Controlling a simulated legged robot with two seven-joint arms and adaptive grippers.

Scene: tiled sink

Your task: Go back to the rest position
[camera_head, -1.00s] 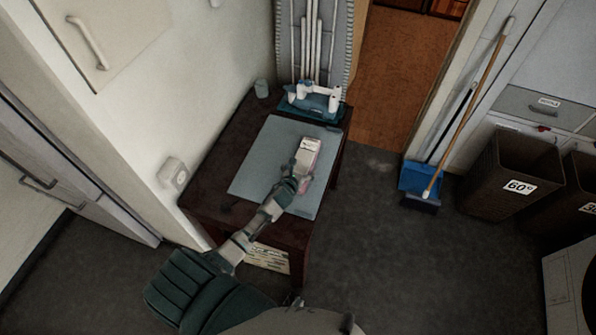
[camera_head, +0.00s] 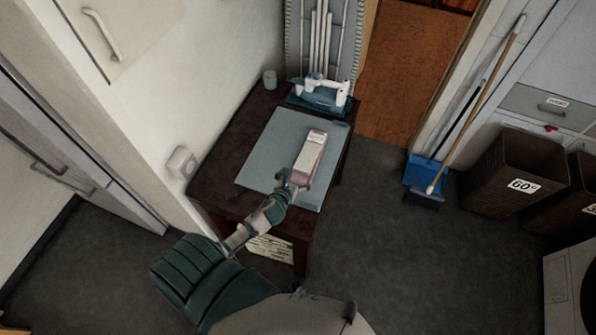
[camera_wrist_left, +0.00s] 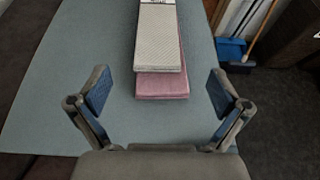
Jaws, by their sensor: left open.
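My left gripper (camera_head: 292,180) is over the near part of a grey-blue mat (camera_head: 262,155) on a dark wooden table. In the left wrist view the gripper (camera_wrist_left: 158,100) is open, with its two fingers wide apart and nothing between the tips. A stacked pink and white item (camera_head: 310,152) lies flat on the mat just beyond the gripper. In the left wrist view its pink lower layer (camera_wrist_left: 162,86) sticks out under the patterned white top (camera_wrist_left: 160,40). My right gripper is not in view.
An iron (camera_head: 322,92) on a blue base and a small cup (camera_head: 270,79) stand at the table's back. A wall is left of the table (camera_head: 215,180). A broom (camera_head: 475,110), blue dustpan (camera_head: 425,172) and brown bins (camera_head: 515,175) are at right. Dark floor between is clear.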

